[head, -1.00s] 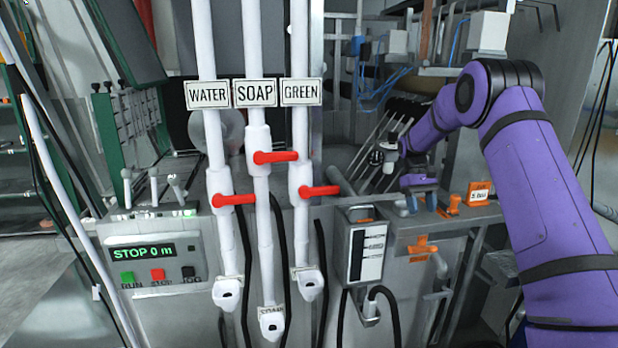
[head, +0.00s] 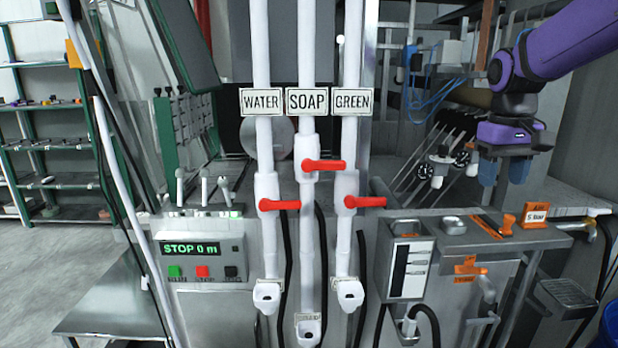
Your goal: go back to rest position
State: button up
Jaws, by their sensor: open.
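My gripper (head: 503,172) hangs at the upper right, pointing down, with its two blue fingertips apart and nothing between them. It is above the metal ledge at the right of the machine, clear of the orange handle (head: 509,224) below it. My purple arm comes in from the top right corner.
A control panel (head: 203,258) reads STOP 0 m. A gauge box (head: 407,262) and orange air sign (head: 534,216) are at right. Open floor (head: 40,280) shows at left.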

jog(key=s+a+t, duration=0.2)
jog(key=s, duration=0.9)
jog(key=s+a+t, duration=0.3)
jog(key=s, duration=0.8)
jog(key=shift+s+f+t+y, duration=0.3)
jog(key=shift+s+f, duration=0.05)
jog(key=shift+f, duration=0.1)
dwell(0.4)
